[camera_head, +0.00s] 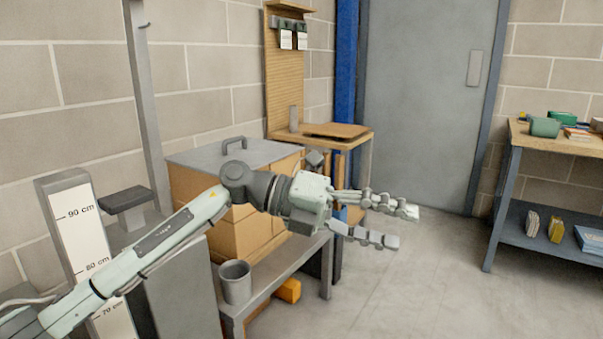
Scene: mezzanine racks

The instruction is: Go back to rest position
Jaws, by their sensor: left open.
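My left gripper (382,220) is open and empty, with its two fingers spread apart and pointing to the right. Its arm comes in from the lower left and reaches across the view in front of a wooden box with a grey lid (217,153). The fingers are in the air, with grey floor behind them. My right gripper is not in view.
A grey bench (283,277) bears the box and a grey cup (235,281). A height scale (78,220) stands at the left. A wooden stand (342,131) is behind the box. A table (534,143) with a lower shelf stands right. Open floor (420,280) lies between.

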